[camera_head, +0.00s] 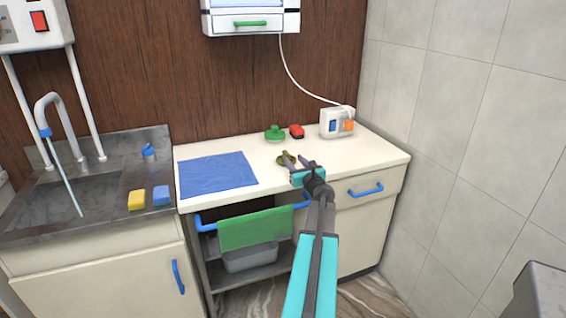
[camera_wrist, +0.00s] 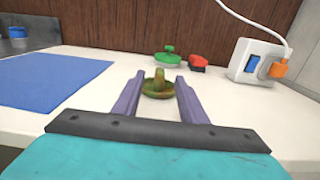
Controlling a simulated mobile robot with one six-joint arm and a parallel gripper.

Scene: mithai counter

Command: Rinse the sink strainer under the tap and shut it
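A brownish-olive strainer (camera_head: 284,156) with an upright knob lies on the white counter, right of the blue mat. In the wrist view the strainer (camera_wrist: 157,91) sits between the tips of my two purple fingers. My gripper (camera_head: 295,159) is open around it, with a gap showing on both sides. The grey tap (camera_head: 47,103) stands over the sink at left, and a stream of water (camera_head: 70,190) runs from its blue tip. A blue handle (camera_head: 149,151) is on the sink's back right corner. The sink basin (camera_head: 95,190) is dark grey.
A blue mat (camera_head: 217,175) lies left of the strainer. A green knobbed item (camera_head: 275,135), a red item (camera_head: 297,132) and a white socket box (camera_head: 337,123) with a cable stand behind. Yellow (camera_head: 137,200) and blue (camera_head: 162,196) sponges lie at the sink's edge. A green towel (camera_head: 255,228) hangs in front.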

